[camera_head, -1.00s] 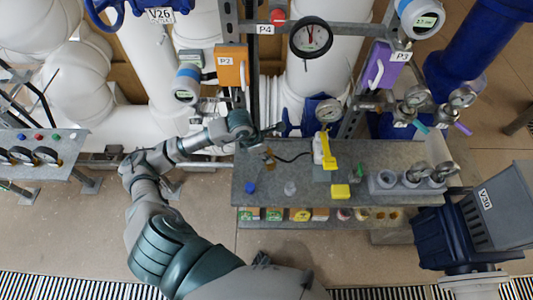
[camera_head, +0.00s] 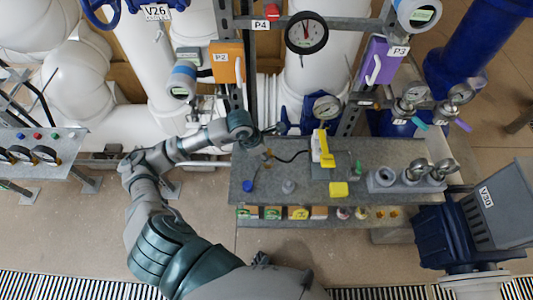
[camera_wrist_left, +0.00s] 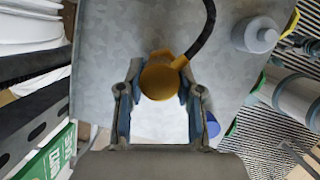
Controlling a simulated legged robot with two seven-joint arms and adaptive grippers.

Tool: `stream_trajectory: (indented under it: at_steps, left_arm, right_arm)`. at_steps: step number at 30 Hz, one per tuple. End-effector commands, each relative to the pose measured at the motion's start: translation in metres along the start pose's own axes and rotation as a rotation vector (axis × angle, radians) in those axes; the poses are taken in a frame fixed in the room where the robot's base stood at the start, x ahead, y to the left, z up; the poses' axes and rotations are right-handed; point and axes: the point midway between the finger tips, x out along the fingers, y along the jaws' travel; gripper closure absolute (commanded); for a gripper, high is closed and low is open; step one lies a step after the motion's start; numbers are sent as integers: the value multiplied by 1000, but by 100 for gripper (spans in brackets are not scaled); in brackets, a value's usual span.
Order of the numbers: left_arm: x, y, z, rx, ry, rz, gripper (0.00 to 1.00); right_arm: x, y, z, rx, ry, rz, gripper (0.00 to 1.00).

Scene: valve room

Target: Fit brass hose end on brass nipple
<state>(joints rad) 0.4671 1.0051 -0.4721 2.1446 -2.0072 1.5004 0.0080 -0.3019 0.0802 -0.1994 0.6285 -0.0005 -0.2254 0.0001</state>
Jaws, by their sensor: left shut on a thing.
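In the left wrist view, a round brass piece (camera_wrist_left: 158,82) sits between the fingers of my left gripper (camera_wrist_left: 160,98), which is shut on it. A black hose (camera_wrist_left: 208,30) joins the brass by its upper right side and runs up out of the picture. I take this piece for the brass hose end. A brass edge shows just above it, and I cannot tell whether it belongs to the nipple. My right gripper is not in view.
The grey metal bench (camera_head: 300,203) holds a blue cap (camera_head: 248,186), a grey fitting (camera_head: 288,187), a yellow-and-white bottle (camera_head: 321,147) and a yellow block (camera_head: 338,189). Pipes, gauges and an orange box (camera_head: 227,62) stand behind.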

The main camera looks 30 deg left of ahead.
Motion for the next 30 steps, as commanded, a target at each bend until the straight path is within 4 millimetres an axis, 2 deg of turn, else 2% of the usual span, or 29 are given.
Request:
stream_trajectory:
  at_steps: [7, 8, 11, 20, 23, 26, 30]
  left_arm:
    - [-1, 1, 0, 0, 0, 3, 95]
    - [-1, 1, 0, 0, 0, 4, 63]
    - [-1, 1, 0, 0, -1, 3, 38]
    - [-1, 0, 1, 1, -2, 1, 36]
    - [-7, 0, 1, 1, -3, 2, 36]
    - [-21, 1, 1, 3, -3, 4, 36]
    - [-53, 2, 1, 1, -4, 6, 36]
  right_arm:
    - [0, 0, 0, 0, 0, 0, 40]
    - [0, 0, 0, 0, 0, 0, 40]
    - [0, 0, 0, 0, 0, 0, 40]
    - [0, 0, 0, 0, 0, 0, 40]
    - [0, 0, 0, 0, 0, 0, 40]
    - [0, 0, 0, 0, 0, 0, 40]
    - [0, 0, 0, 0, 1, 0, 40]
